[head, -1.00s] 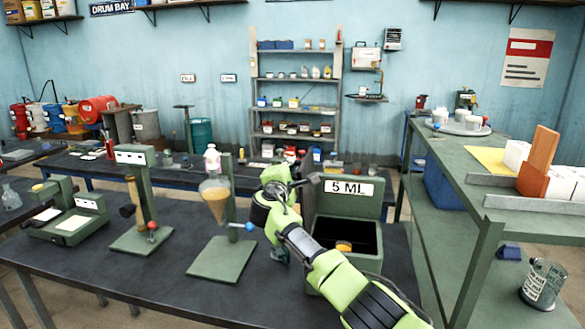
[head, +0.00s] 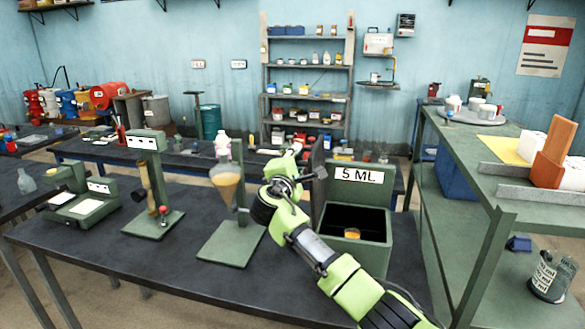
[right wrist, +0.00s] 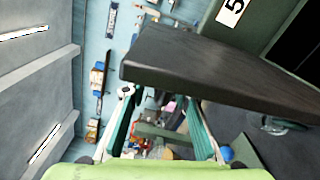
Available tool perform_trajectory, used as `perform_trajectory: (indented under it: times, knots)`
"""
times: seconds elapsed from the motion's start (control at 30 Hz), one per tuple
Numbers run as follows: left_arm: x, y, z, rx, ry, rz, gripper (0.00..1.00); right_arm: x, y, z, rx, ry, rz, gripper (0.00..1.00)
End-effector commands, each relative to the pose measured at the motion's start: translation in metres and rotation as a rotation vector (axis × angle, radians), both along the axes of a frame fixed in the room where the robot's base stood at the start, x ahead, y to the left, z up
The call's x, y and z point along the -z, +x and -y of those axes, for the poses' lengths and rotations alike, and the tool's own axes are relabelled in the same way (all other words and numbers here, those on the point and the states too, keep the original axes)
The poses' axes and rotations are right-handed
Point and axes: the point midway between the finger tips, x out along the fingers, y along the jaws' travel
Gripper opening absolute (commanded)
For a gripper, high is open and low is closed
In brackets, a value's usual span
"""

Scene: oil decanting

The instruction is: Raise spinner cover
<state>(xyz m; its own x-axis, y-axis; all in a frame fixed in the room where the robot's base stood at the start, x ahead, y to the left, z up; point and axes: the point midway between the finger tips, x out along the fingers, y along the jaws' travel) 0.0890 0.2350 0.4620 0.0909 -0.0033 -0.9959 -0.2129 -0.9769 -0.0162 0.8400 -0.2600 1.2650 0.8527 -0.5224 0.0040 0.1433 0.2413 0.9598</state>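The spinner is a green box labelled 5 ML (head: 358,215) on the dark bench, with its dark inside open to view. A small amber item (head: 352,233) sits inside. A dark upright panel, which looks like its cover (head: 317,197), stands along the box's left side. My right gripper (head: 308,171) is just left of the box, by that panel. In the right wrist view, the two fingers (right wrist: 162,105) are apart with nothing seen between them. A dark slab (right wrist: 215,70), likely the cover, crosses just past the fingertips; contact is unclear. My left gripper is out of view.
A stand with an amber-filled funnel (head: 226,188) is left of my arm. Another stand (head: 150,190) and a green balance (head: 97,205) are farther left. A green shelf unit (head: 450,150) borders the right side. The front left bench top is clear.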

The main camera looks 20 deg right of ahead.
Motion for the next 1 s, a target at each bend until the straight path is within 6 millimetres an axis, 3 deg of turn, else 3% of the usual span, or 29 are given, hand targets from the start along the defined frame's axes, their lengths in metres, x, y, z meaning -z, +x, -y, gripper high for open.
perform_trajectory:
  times: [0.2,0.4,1.0]
  knots:
    - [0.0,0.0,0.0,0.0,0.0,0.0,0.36,0.0,-0.033,-0.02,-0.001,0.001,0.002,0.27]
    - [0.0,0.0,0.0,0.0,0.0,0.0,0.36,0.0,-0.055,-0.033,0.0,-0.001,0.001,0.27]
    - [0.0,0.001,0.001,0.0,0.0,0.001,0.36,-0.001,-0.061,-0.036,0.0,-0.001,0.002,0.27]
